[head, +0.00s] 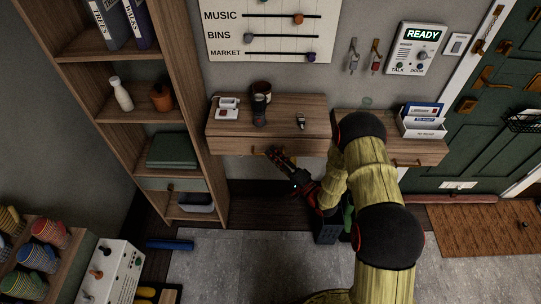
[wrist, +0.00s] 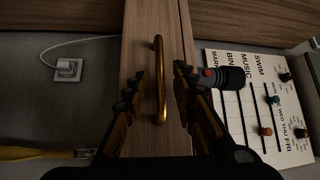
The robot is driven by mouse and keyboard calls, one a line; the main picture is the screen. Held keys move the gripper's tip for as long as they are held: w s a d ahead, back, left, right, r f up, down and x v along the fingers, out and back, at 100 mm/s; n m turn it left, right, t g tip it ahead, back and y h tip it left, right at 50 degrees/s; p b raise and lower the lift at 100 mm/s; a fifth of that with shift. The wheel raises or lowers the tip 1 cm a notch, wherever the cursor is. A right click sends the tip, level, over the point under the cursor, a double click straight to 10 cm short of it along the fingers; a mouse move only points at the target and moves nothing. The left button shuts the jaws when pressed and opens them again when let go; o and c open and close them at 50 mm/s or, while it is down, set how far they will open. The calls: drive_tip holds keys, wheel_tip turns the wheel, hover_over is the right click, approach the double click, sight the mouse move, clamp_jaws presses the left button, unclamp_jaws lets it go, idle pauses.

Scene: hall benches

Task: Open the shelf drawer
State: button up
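The wooden wall shelf (head: 232,128) has a drawer front (head: 232,146) on its left part. In the wrist view that drawer front (wrist: 150,25) runs top to bottom, with a brass bar handle (wrist: 158,80) on it. My gripper (wrist: 159,82) is open, one finger on each side of the handle, with gaps showing between fingers and bar. In the head view my gripper (head: 274,153) is at the drawer front from below right and partly hides the handle. The drawer looks closed.
Another brass handle (head: 407,163) is on the right part. A bookcase (head: 193,95) stands left.

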drive_tip(key=shift+x, duration=0.95)
drive_tip(key=shift+c, duration=1.4)
drive_tip(key=c, duration=0.4)
clamp_jaws()
